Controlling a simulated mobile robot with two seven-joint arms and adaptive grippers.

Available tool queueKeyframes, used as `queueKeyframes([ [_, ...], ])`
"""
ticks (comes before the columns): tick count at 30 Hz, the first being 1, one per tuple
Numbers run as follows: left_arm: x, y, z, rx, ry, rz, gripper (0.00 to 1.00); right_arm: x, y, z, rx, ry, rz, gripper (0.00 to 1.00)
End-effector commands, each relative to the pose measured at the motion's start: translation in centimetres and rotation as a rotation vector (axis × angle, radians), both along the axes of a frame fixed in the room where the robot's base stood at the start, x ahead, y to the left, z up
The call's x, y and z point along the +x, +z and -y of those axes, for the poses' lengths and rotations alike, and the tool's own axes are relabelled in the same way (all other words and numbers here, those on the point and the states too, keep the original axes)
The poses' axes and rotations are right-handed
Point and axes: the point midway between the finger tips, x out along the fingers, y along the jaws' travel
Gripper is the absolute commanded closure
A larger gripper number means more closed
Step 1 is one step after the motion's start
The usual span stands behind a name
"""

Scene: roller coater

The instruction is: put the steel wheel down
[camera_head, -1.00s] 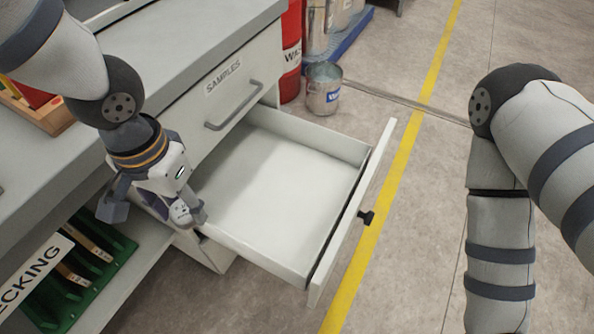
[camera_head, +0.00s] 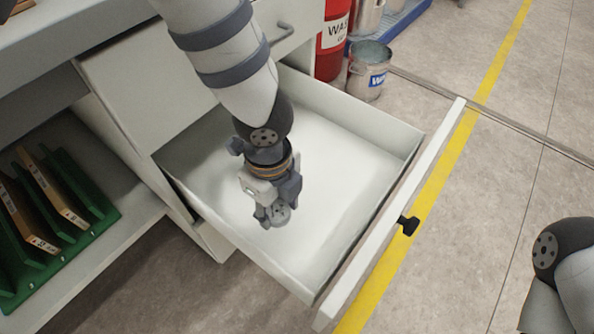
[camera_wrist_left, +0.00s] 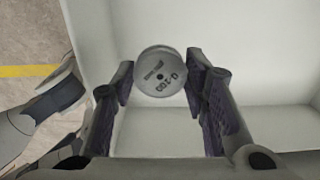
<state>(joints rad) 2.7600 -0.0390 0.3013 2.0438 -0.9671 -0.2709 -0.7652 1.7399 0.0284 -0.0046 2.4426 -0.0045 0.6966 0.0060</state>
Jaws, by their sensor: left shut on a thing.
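The steel wheel (camera_wrist_left: 160,72) is a small grey disc with dark print reading "0-100" in the left wrist view. My left gripper (camera_wrist_left: 158,78) is shut on it, one finger on each side. In the head view the left gripper (camera_head: 275,208) points down inside the open white drawer (camera_head: 345,210), and the wheel (camera_head: 279,213) shows at its fingertips. I cannot tell whether the wheel touches the drawer floor. The drawer holds nothing else that I can see. My right gripper is out of view; only part of the right arm shows at the lower right.
The drawer's front panel with a black knob (camera_head: 408,225) stands out over the floor. A green rack (camera_head: 75,215) with wooden-edged boards sits on the shelf at left. A metal bucket (camera_head: 368,72) and a red drum (camera_head: 333,38) stand behind the drawer.

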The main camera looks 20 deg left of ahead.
Motion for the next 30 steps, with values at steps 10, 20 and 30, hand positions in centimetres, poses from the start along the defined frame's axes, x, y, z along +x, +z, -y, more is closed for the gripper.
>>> queueKeyframes([
  [10,5.5,-6.1,0.3,-0.002,0.004,-0.004,0.9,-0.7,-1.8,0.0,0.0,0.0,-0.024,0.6],
  [20,6.2,-9.7,0.3,-0.001,0.004,0.0,0.9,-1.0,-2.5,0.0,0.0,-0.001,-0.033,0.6],
  [30,6.1,-9.9,0.3,-0.001,0.004,-0.001,0.41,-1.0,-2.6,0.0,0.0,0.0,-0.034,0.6],
])
